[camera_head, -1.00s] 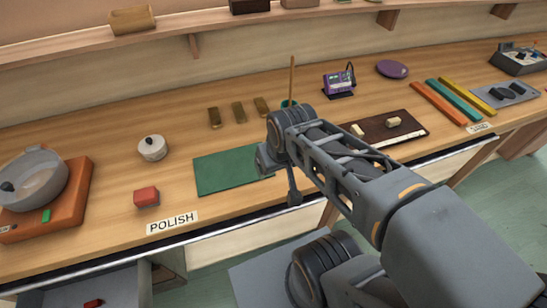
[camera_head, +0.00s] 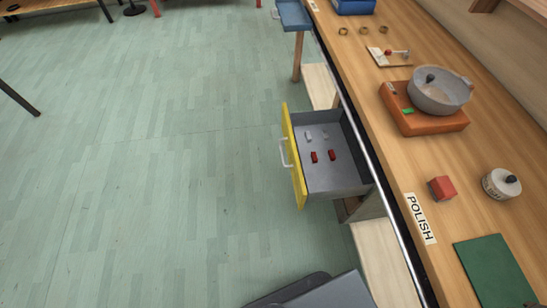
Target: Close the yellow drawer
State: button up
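The yellow drawer (camera_head: 293,155) stands pulled out from under the workbench, with its yellow front facing left over the floor. A pale handle (camera_head: 283,153) is on the outside of that front. Its grey interior holds two red pieces (camera_head: 332,155) and two pale pieces (camera_head: 308,135). My gripper is out of the picture, so its state is hidden.
The wooden bench (camera_head: 455,215) runs along the right, with an orange base and grey bowl (camera_head: 440,92), a red block (camera_head: 441,188) and a green mat (camera_head: 495,270). The green floor (camera_head: 150,170) left of the drawer is clear. A grey part of my body is at the bottom.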

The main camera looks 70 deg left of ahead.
aim_at(326, 179)
jog(key=u, duration=2.3)
jog(key=k, duration=0.6)
jog(key=u, duration=0.7)
jog(key=i, duration=1.5)
jog(key=u, duration=0.25)
